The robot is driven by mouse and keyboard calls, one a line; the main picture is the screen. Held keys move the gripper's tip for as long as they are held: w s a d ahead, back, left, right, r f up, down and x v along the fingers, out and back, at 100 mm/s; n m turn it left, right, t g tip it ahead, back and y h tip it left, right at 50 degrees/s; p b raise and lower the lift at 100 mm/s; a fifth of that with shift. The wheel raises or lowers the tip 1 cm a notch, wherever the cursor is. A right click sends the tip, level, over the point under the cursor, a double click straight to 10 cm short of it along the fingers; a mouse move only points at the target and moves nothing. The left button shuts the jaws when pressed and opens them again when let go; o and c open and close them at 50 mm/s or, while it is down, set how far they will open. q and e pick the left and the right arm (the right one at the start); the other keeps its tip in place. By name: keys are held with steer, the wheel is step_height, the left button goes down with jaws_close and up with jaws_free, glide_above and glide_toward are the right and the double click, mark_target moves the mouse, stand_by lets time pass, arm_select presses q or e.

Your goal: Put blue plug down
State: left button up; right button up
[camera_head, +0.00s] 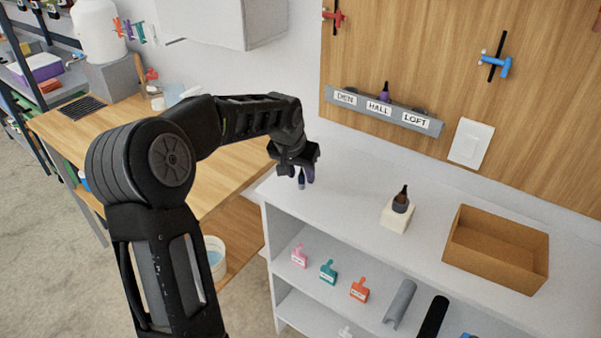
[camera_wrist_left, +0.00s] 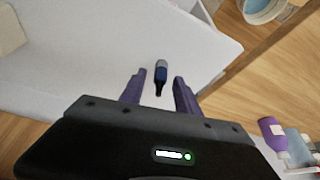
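The blue plug (camera_wrist_left: 161,74), dark blue with a grey end and a narrow dark tip, shows in the left wrist view against the white top of the shelf unit (camera_head: 340,205). My left gripper (camera_wrist_left: 160,76) is open, with its two purple fingers on either side of the plug and a visible gap on each side. In the head view the left gripper (camera_head: 305,176) points down near the shelf top's left end. The fingers partly hide the plug there, and I cannot tell whether it touches the surface. My right gripper is not in view.
A white block (camera_head: 396,217) holding a dark plug (camera_head: 401,202) and an open brown box (camera_head: 496,248) stand to the right. A grey labelled rack (camera_head: 410,121) on the wall holds a purple plug (camera_head: 384,92). The shelf top between gripper and block is clear.

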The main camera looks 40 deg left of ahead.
arm_select(q)
steer(key=b+v, duration=0.1)
steer(key=v, duration=1.1)
